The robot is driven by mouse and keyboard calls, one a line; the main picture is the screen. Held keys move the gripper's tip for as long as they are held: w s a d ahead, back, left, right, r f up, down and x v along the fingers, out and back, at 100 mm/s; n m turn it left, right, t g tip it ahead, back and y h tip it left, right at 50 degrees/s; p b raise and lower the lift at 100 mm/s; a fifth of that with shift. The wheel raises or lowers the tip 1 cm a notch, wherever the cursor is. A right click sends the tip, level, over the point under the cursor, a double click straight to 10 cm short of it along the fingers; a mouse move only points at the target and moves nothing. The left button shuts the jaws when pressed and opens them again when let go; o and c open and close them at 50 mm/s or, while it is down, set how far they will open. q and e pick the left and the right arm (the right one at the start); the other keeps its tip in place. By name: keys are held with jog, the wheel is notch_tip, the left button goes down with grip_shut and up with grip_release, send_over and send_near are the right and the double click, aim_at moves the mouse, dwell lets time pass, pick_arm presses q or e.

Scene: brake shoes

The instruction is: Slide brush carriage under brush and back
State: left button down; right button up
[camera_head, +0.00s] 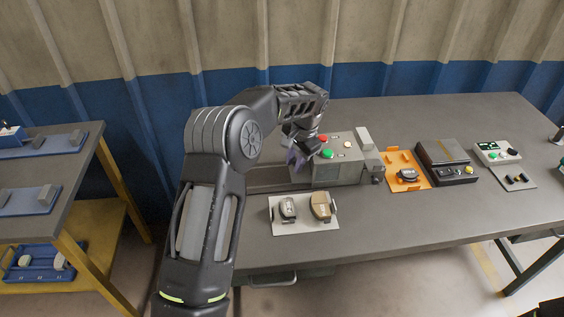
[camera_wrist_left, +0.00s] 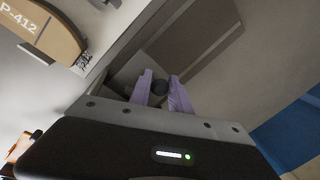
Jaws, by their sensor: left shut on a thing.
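The grey brush machine (camera_head: 327,172), with red and green buttons, stands on the bench. A dark rail or slot (camera_head: 262,178) runs out from its left side. My left gripper (camera_head: 298,160) is at the machine's left end, pointing down over this rail. In the left wrist view its two purple fingers (camera_wrist_left: 160,88) are shut on a round dark knob (camera_wrist_left: 159,87). The knob appears to sit on the grey carriage (camera_wrist_left: 132,72). The brush is hidden from view, and most of the carriage is hidden by my gripper. My right gripper does not show.
To the right are an orange fixture (camera_head: 421,184), a dark box (camera_head: 444,151) and a button unit (camera_head: 496,150). The front bench edge is clear.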

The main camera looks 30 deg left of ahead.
pick_arm(q)
jog(key=shift+w+d, duration=0.15)
jog(key=shift+d, duration=0.05)
jog(key=c, duration=1.2)
grip_release()
jog(key=shift+a, duration=0.1)
